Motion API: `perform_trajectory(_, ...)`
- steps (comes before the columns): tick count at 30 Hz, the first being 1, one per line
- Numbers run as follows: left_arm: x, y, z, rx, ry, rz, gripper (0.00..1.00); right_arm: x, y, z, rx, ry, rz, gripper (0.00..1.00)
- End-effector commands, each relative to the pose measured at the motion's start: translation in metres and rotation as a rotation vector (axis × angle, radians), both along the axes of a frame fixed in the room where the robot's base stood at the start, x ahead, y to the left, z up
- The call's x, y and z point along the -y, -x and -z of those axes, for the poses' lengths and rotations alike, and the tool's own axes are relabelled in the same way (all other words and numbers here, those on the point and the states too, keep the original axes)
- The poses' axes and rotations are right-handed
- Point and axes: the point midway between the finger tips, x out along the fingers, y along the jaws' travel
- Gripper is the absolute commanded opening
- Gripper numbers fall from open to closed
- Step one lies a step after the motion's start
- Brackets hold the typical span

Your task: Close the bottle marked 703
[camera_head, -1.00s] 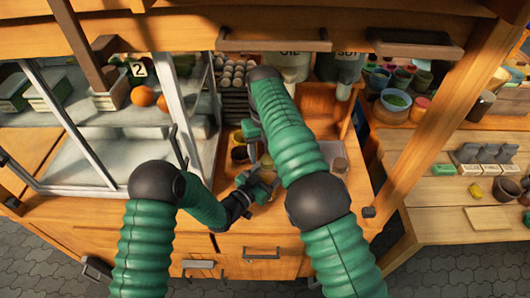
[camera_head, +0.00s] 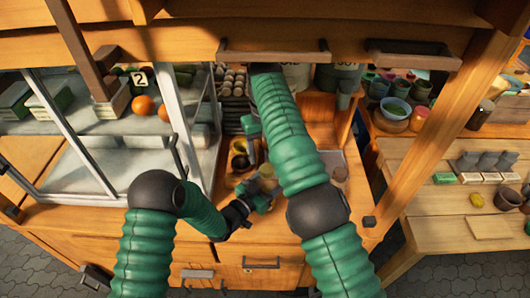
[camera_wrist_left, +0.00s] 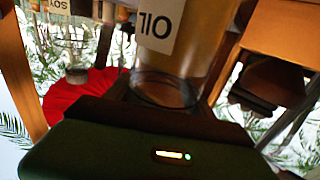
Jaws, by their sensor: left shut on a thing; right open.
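No marking 703 is legible in any view. My left gripper (camera_head: 259,198) is low over the front of the wooden counter, shut on what looks like a small glass bottle (camera_head: 267,171); the grip itself is hard to make out. In the left wrist view, a clear glass vessel (camera_wrist_left: 165,88) stands just beyond the dark gripper body, with an upside-down OIL label (camera_wrist_left: 157,28) above. My right gripper (camera_head: 250,126) is open near the back of the counter, mostly hidden by its own arm. I cannot make out a cap.
Dark cups (camera_head: 240,162) stand left of the left gripper. A glass case (camera_head: 100,165) borders the counter on the left. Large labelled containers (camera_head: 338,76) stand at the back, under an overhanging shelf (camera_head: 272,50). A side table (camera_head: 455,210) lies to the right, beyond a slanted post.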

Motion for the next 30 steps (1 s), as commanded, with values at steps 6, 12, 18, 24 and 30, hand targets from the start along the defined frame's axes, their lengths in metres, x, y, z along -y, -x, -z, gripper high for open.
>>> perform_trajectory(6,-0.001,0.0,0.0,-0.001,-0.001,-0.001,0.0,0.0,0.0,-0.001,-0.002,-0.003,-0.251,0.59)
perform_trajectory(12,-0.001,0.0,0.0,-0.001,-0.001,-0.001,0.0,0.001,0.001,-0.005,-0.005,-0.009,-0.872,0.59)
perform_trajectory(18,-0.001,0.0,0.0,-0.001,-0.001,-0.001,0.0,0.003,0.003,-0.008,-0.008,-0.014,-1.531,0.59)
perform_trajectory(24,-0.001,0.0,0.0,0.0,0.0,-0.001,0.0,0.003,0.004,-0.011,-0.009,-0.02,-2.193,0.59)
perform_trajectory(30,0.0,0.0,0.0,0.0,0.0,-0.001,0.0,0.004,0.005,-0.016,-0.01,-0.022,-2.854,0.59)
